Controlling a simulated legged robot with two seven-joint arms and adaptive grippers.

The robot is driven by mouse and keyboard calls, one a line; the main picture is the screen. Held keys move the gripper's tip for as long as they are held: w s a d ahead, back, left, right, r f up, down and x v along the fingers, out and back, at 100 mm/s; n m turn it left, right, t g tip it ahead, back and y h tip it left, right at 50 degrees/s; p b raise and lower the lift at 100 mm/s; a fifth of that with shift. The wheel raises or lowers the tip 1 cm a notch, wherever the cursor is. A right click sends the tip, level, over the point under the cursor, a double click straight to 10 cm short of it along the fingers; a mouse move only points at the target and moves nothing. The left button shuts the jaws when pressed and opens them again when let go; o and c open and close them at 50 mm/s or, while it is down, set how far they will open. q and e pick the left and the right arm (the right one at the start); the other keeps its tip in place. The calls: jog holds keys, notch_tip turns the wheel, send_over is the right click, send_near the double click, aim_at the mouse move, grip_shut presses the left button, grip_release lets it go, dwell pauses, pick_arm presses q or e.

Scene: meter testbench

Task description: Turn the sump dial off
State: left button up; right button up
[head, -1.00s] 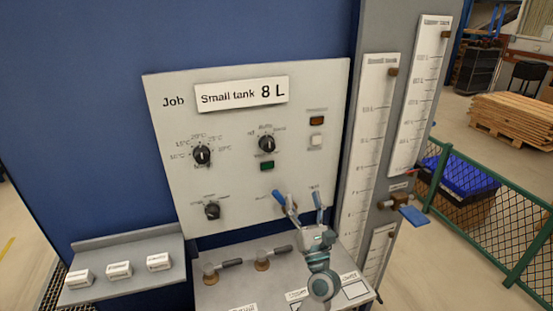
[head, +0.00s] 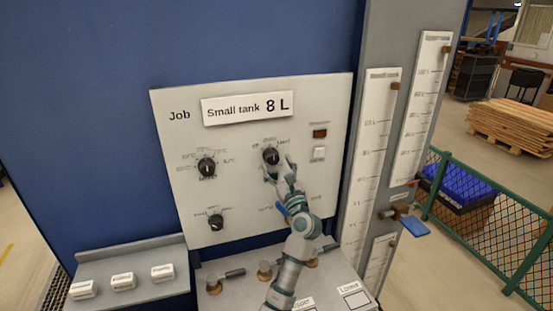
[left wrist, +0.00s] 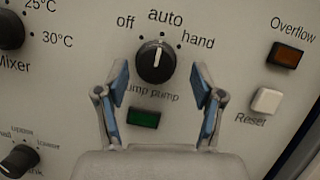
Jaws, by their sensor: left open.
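The sump pump dial (head: 271,156) is a round black knob on the grey panel. In the left wrist view the dial (left wrist: 156,62) has a white line pointing up at "auto", with "off" to its left and "hand" to its right. My left gripper (head: 280,167) is open just in front of and below the dial. In the left wrist view its blue-padded fingers (left wrist: 160,84) stand apart, left and right of the dial's lower part. Contact cannot be made out. The "Sump pump" label is partly hidden by a finger. My right gripper is not in view.
A green light (left wrist: 143,119) sits below the dial. The mixer dial (head: 207,168) and another dial (head: 216,222) are to the left. Valve handles (head: 235,273) stand on the ledge below.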

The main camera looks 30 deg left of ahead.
aim_at(272, 164)
pick_arm(q)
jog(key=a, duration=0.1)
jog(key=w+a, duration=0.1)
jog(key=a, duration=0.1)
jog(key=shift+a+r, duration=0.2)
jog(key=shift+a, duration=0.05)
jog(key=shift+w+d+r, duration=0.1)
jog(key=shift+d+r, duration=0.05)
jog(key=shift+d, duration=0.8)
jog(key=c, duration=0.4)
jog(key=shift+r, duration=0.2)
jog(key=c, duration=0.7)
jog(key=shift+s+a, duration=0.2)
jog(key=shift+a, duration=0.1)
jog(key=shift+c, duration=0.2)
jog(key=shift+w+f, duration=0.1)
